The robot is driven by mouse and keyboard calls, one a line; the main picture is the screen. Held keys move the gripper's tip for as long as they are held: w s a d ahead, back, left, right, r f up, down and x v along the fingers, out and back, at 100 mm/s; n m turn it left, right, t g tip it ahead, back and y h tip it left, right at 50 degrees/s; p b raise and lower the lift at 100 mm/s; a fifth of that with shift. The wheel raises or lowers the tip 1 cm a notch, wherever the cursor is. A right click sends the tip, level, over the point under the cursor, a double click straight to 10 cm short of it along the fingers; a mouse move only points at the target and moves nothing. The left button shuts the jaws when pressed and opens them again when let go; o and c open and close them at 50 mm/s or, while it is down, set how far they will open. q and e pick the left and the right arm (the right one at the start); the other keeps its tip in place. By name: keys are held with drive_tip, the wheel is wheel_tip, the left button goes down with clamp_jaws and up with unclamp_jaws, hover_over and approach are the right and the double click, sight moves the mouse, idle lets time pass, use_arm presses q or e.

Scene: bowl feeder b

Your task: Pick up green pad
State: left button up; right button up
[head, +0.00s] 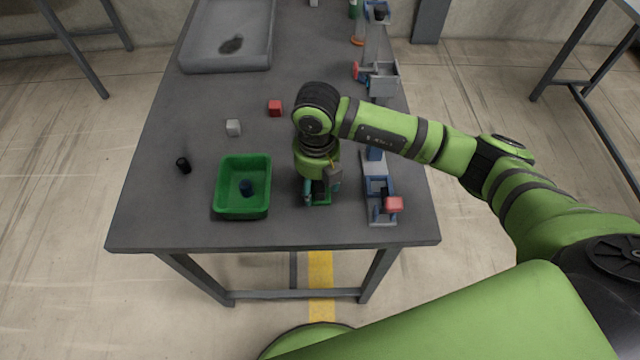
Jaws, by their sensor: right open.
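The green pad (321,201) lies flat on the grey table near its front edge, right of the green bin. My right gripper (320,195) points down over the pad from above, its fingers apart on either side of the pad's middle. The gripper and wrist hide part of the pad, and I cannot tell whether the fingers touch it. My left gripper does not show.
A black cylinder (183,165), grey cube (233,127), red cube (275,108) and grey tray (215,66) lie left and behind.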

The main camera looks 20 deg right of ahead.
drive_tip(key=shift+c, duration=0.8)
clamp_jaws()
drive_tip(key=shift+r, duration=0.3)
drive_tip(key=r, duration=0.1)
drive_tip(key=r+b, duration=0.1)
drive_tip(key=r, duration=0.1)
drive_tip(key=shift+w+a+r, duration=0.15)
drive_tip(key=shift+a+r, duration=0.2)
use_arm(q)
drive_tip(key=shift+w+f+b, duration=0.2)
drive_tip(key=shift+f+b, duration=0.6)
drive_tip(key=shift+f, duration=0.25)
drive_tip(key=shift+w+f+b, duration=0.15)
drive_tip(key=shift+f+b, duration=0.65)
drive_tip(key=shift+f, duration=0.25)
use_arm(e)
drive_tip(key=w+a+r, duration=0.2)
drive_tip(key=a+r, duration=0.4)
drive_tip(key=a, duration=0.4)
drive_tip(key=shift+w+a+r, duration=0.3)
drive_tip(key=shift+a+r, duration=0.05)
